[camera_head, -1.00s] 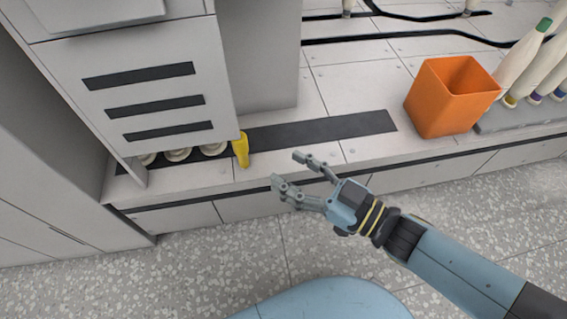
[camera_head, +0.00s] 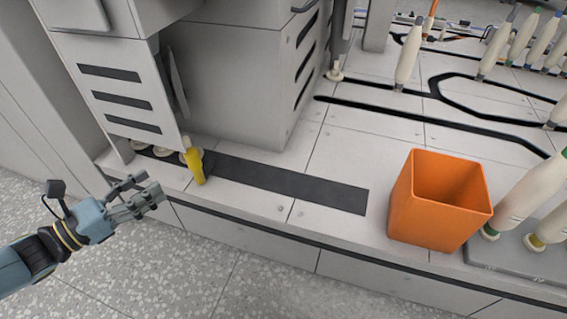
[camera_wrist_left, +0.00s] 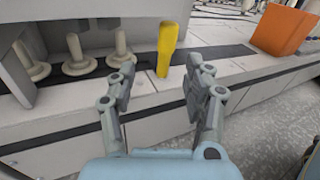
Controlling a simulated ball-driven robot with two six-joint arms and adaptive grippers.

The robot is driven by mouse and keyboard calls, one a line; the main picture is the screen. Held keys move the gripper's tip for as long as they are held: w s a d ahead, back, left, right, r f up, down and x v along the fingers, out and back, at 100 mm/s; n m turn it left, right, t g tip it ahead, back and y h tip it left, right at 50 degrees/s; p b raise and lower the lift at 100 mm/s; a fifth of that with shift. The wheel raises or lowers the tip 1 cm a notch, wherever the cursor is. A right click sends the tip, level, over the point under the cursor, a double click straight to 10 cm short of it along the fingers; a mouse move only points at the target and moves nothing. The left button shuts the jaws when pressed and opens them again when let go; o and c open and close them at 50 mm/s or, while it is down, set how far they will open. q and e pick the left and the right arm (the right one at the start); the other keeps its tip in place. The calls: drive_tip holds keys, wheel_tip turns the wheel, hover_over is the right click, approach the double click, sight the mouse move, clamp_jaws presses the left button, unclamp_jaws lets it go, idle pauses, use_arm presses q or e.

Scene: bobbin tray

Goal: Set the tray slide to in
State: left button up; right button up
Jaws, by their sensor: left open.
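The yellow handle (camera_head: 195,165) stands upright at the right side of the grey slotted housing, at the left end of the dark strip (camera_head: 285,184). It also shows in the left wrist view (camera_wrist_left: 167,48), to the right of several pale pegs (camera_wrist_left: 79,56) under the housing. The tray itself is mostly hidden by the housing in the head view. My left gripper (camera_head: 148,189) is open and empty, in front of the bench edge and left of the handle. In the left wrist view its fingers (camera_wrist_left: 168,76) are spread, with the handle beyond the gap, apart from them. My right gripper is not in view.
An orange bin (camera_head: 438,201) stands on the bench to the right, beside a grey rack (camera_head: 516,262) holding pale bobbins. The slotted housing (camera_head: 118,84) overhangs the pegs. The bench top between handle and bin is clear.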

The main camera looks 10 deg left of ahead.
sight(193, 160)
use_arm(q)
drive_tip(key=shift+m+h, duration=0.4)
drive_tip(key=shift+m, duration=0.3)
drive_tip(key=b+x, duration=0.1)
drive_tip(key=x, duration=0.4)
drive_tip(key=b+x, duration=0.1)
drive_tip(key=x, duration=0.4)
drive_tip(key=shift+d, duration=0.45)
drive_tip(key=shift+w+d, duration=0.1)
drive_tip(key=shift+w, duration=0.15)
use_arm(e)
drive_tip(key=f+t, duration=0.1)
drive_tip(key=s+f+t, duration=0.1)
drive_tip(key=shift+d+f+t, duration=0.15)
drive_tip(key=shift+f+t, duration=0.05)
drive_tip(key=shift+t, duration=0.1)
use_arm(q)
clamp_jaws()
